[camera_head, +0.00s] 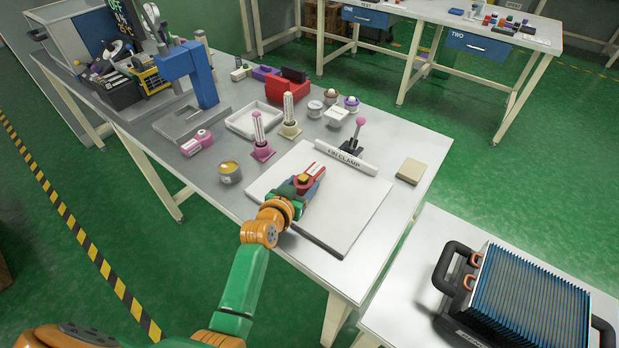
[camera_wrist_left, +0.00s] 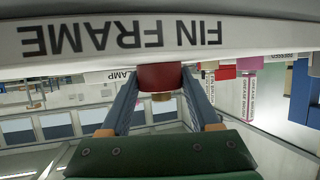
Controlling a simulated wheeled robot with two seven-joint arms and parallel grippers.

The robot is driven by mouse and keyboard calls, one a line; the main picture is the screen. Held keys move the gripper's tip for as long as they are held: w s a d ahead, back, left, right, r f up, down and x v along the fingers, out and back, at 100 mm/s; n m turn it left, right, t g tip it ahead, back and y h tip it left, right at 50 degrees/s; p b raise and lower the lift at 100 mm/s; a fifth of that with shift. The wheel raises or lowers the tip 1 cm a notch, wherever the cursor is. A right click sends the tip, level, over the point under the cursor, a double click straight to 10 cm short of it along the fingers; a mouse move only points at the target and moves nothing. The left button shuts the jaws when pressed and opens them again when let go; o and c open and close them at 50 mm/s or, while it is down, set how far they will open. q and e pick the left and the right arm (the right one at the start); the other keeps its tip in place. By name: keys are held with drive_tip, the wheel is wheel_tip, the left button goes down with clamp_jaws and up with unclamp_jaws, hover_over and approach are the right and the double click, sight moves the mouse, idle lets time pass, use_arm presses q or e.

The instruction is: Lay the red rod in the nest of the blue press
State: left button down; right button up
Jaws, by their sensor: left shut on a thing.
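The blue press (camera_head: 186,68) stands at the left back of the table, with a grey base plate (camera_head: 180,127) in front of it. I cannot make out its nest clearly. My left gripper (camera_head: 312,176) is over the pale board at the table's front, well to the right of the press. It is shut on the red rod (camera_wrist_left: 160,75), which shows between its two blue-grey fingers in the left wrist view (camera_wrist_left: 158,90). In the head view the rod is partly hidden by the gripper. My right gripper is not in view.
The pale board (camera_head: 355,215) lies below the gripper, with a white "FIN CLAMP" bar (camera_head: 345,160) behind it.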

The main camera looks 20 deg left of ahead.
use_arm(q)
drive_tip(key=shift+r, duration=0.1)
drive_tip(key=r, duration=0.3)
drive_tip(key=r+p, duration=0.1)
drive_tip(key=shift+s+a+r, duration=0.1)
drive_tip(key=shift+s+r, duration=0.1)
drive_tip(key=shift+s, duration=0.15)
drive_tip(key=s+r+m+g+h+p, duration=0.1)
drive_tip(key=s+r+m+g+h, duration=0.2)
drive_tip(key=s, duration=0.7)
drive_tip(key=s+r+m+g+h+p, duration=0.2)
drive_tip(key=s+r+m+h, duration=0.4)
drive_tip(key=s+r, duration=0.4)
drive_tip(key=shift+d+r+m+g+h, duration=0.4)
drive_tip(key=shift+d+r+m, duration=0.05)
drive_tip(key=shift+r+m, duration=0.1)
drive_tip(key=shift+s+r, duration=0.1)
